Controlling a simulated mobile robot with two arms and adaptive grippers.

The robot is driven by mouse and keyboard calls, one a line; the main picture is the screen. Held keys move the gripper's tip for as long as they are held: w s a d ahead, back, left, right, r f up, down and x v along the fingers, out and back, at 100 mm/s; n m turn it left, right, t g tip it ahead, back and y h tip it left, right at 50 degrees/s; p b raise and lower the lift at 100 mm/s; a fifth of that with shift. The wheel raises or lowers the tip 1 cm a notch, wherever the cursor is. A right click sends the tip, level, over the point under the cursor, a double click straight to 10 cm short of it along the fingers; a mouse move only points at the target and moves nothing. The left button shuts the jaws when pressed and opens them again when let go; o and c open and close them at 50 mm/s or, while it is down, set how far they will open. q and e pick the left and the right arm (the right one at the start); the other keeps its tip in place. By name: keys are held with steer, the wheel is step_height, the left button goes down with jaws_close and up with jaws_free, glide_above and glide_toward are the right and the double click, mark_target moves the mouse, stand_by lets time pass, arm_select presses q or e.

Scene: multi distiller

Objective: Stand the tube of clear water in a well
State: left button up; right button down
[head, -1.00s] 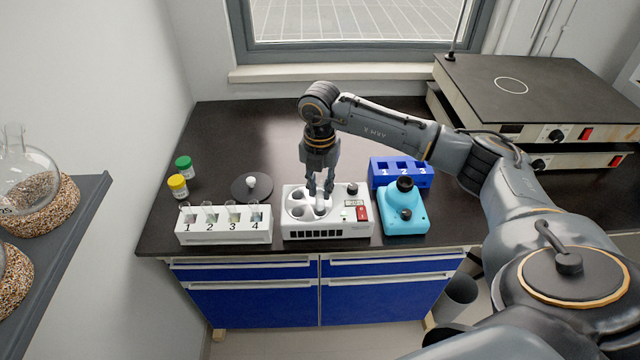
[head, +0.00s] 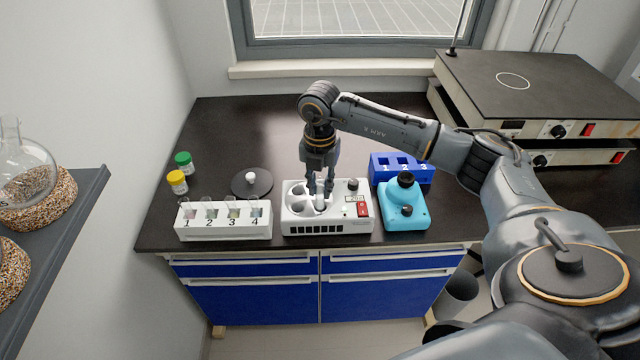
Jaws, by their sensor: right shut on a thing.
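My right gripper (head: 320,196) points down over the white device with round wells (head: 327,226). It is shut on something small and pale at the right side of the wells. The fingers hide most of it, so I cannot tell whether it is the tube of clear water or how deep it sits. Open round wells show to the left of the fingers. A white rack (head: 224,231) numbered 1 to 4 stands to the left, with several clear tubes (head: 211,212) upright in it. Their contents are too small to tell apart surely. My left gripper is not in view.
A black round lid (head: 252,184) with a white knob lies behind the rack. Yellow-capped (head: 177,182) and green-capped (head: 184,163) jars stand at left. A turquoise device (head: 404,208) and a blue numbered block (head: 388,165) stand close on the right. The counter behind is clear.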

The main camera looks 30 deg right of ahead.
mark_target(320, 180)
steer(key=shift+f+b, duration=1.05)
steer(key=shift+f, duration=0.6)
steer(key=c, duration=1.1)
jaws_free()
step_height(320, 180, up, 7)
steer(key=p, duration=0.5)
steer(key=shift+r, duration=0.1)
